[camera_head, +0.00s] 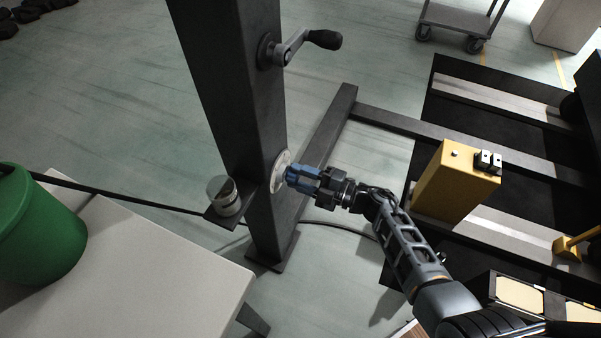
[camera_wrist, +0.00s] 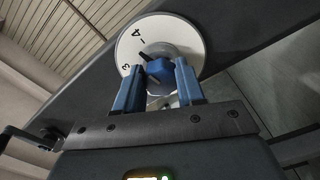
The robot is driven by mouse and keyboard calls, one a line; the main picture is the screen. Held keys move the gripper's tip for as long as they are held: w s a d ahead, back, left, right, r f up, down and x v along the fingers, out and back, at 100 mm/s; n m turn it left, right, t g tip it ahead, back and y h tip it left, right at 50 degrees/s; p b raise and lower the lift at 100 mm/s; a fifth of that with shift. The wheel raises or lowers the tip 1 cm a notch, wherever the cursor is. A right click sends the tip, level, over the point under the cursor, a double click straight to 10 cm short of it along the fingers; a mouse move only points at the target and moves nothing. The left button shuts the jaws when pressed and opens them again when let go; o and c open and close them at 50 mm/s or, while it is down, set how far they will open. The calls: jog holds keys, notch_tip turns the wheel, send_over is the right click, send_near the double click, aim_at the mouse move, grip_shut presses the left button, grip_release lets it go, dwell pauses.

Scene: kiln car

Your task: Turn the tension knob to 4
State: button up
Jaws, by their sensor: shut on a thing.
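The tension knob (camera_wrist: 160,70) is a blue block at the centre of a round white dial (camera_wrist: 199,40). In the head view the dial (camera_head: 279,172) sits on the side of a dark upright post, and the fingers cover the knob. My gripper (camera_head: 296,176) reaches it from the right. In the wrist view my gripper (camera_wrist: 161,82) has one blue finger on each side of the knob and is shut on it. The figures 3 and 4 show on the dial's left and upper left.
The dark post (camera_head: 238,90) carries a crank handle (camera_head: 300,46) above and a small bracket with a metal cylinder (camera_head: 224,196) to the left. A yellow box (camera_head: 455,183) stands to the right of my arm. A pale table (camera_head: 120,265) with a green bin (camera_head: 37,225) is at the left.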

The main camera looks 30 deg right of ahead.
jog(key=shift+m+p, duration=0.35)
jog(key=shift+m, duration=0.65)
jog(key=shift+f, duration=0.1)
jog(key=o, duration=1)
jog(key=shift+o, duration=0.2)
jog(key=v, duration=0.8)
